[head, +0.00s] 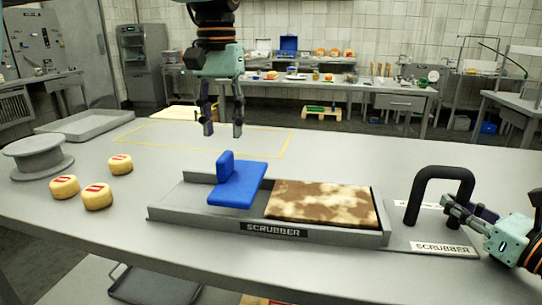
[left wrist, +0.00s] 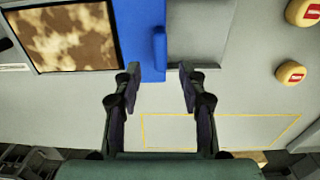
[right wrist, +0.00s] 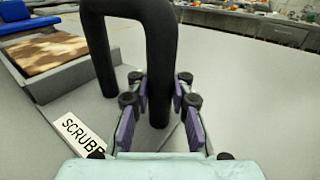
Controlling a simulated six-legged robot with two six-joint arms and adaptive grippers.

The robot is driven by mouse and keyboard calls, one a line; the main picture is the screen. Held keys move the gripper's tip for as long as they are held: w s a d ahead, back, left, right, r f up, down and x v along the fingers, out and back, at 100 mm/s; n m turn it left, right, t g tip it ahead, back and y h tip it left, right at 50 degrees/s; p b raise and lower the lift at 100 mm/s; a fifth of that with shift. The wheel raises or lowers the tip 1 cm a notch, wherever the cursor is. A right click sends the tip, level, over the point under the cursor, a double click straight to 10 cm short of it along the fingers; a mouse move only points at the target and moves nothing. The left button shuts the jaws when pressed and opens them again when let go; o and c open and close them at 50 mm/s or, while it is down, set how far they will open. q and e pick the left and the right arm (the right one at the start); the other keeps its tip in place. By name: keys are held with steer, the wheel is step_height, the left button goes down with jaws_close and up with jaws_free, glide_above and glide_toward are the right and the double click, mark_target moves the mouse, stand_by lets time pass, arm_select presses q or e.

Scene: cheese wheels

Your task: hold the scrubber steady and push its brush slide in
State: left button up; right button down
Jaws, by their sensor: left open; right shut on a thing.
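The scrubber (head: 270,238) is a long grey tray on the table with a black arched handle (head: 440,172) at its right end. A brown and cream mottled pad (head: 322,203) lies in its right part. The blue brush slide (head: 238,188), with an upright tab, sits left of the pad. My right gripper (head: 447,203) is shut on a leg of the handle, which stands between its fingers in the right wrist view (right wrist: 158,100). My left gripper (head: 223,130) is open and empty, pointing down above and behind the slide. The slide's tab shows in the left wrist view (left wrist: 159,50).
Several small cheese wheels (head: 97,196) and a grey round stand (head: 38,157) are at the table's left. A grey tray (head: 85,125) lies behind them. A yellow outlined area (head: 265,140) at the back is clear in its middle.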

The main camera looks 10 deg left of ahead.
mark_target(225, 155)
arm_select(q)
step_height(225, 155, down, 7)
steer(key=shift+f, duration=0.2)
steer(key=shift+c, duration=0.2)
jaws_close()
stand_by(0.4)
stand_by(0.3)
